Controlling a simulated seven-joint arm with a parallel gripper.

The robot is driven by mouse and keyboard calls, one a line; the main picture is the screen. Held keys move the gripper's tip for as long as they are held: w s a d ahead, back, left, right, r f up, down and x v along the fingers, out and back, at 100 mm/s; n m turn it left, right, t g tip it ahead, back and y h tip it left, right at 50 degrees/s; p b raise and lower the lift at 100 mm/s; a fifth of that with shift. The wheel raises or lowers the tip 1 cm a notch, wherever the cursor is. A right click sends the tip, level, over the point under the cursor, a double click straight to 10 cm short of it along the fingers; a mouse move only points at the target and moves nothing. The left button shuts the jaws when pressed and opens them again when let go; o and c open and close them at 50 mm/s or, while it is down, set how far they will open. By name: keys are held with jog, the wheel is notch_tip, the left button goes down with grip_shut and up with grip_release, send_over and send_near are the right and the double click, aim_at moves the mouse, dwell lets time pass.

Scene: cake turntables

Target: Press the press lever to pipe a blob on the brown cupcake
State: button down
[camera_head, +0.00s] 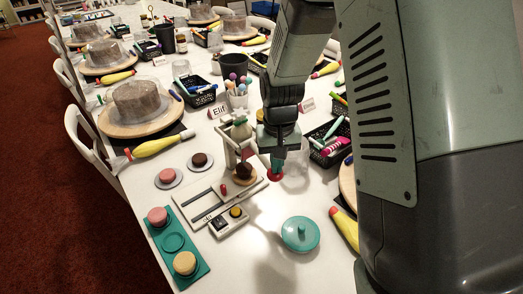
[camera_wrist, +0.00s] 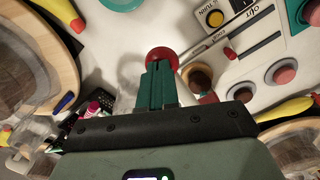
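The white press (camera_head: 236,150) stands in the middle of the table with a pale green bag (camera_head: 240,130) at its top. A brown cupcake (camera_head: 243,175) sits low at the press; the wrist view shows it partly (camera_wrist: 199,80), beside my fingers. The press lever shows a round red knob (camera_head: 276,176), which also shows in the wrist view (camera_wrist: 161,57). My gripper (camera_head: 277,165) points down with its teal fingers together. Its fingertips (camera_wrist: 161,66) overlap the knob's near edge; whether they touch it is unclear. The top of the cupcake is hard to make out.
Pink (camera_head: 167,176) and dark brown (camera_head: 200,160) cakes rest on white discs. A teal tray (camera_head: 175,238) holds a pink and a yellowish cake. A switch box (camera_head: 229,221) and teal lid (camera_head: 300,233) lie in front. A clear cup (camera_head: 296,175) stands right of my gripper.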

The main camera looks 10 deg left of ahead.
jog(key=shift+f, duration=1.25)
jog(key=shift+r, duration=0.1)
dwell(5.0)
jog(key=shift+r, duration=4.5)
